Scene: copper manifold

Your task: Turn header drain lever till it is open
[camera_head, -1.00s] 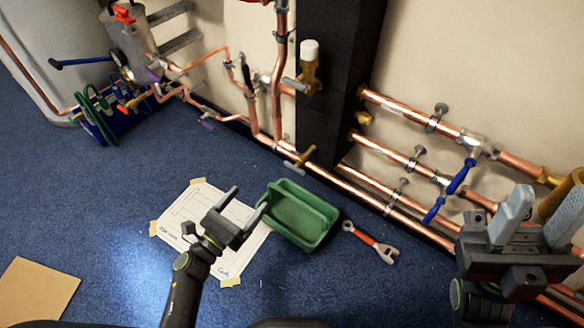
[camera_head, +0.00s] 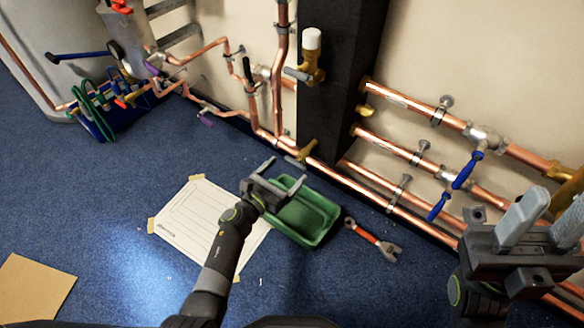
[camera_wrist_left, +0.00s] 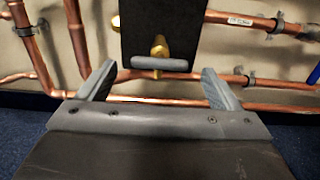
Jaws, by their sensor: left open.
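A small drain valve with a brass body (camera_head: 307,151) and a grey lever sits on the lowest copper pipe at the foot of the black column. I take it for the header drain. In the left wrist view its grey lever (camera_wrist_left: 160,64) lies crosswise, roughly along the pipe, ahead of the jaws. My left gripper (camera_head: 283,174) is open and empty, just short of the valve. In the wrist view its fingertips (camera_wrist_left: 159,72) stand apart on either side of the lever, with no contact seen. My right gripper (camera_head: 546,220) is at the lower right with its fingers apart.
A green tray (camera_head: 325,214) lies on the floor below my left gripper. A white sheet (camera_head: 190,225) and a red-handled wrench (camera_head: 372,240) lie nearby. A white-capped brass valve (camera_head: 310,65) is on the column. Blue-handled valves (camera_head: 452,185) are on the right pipes.

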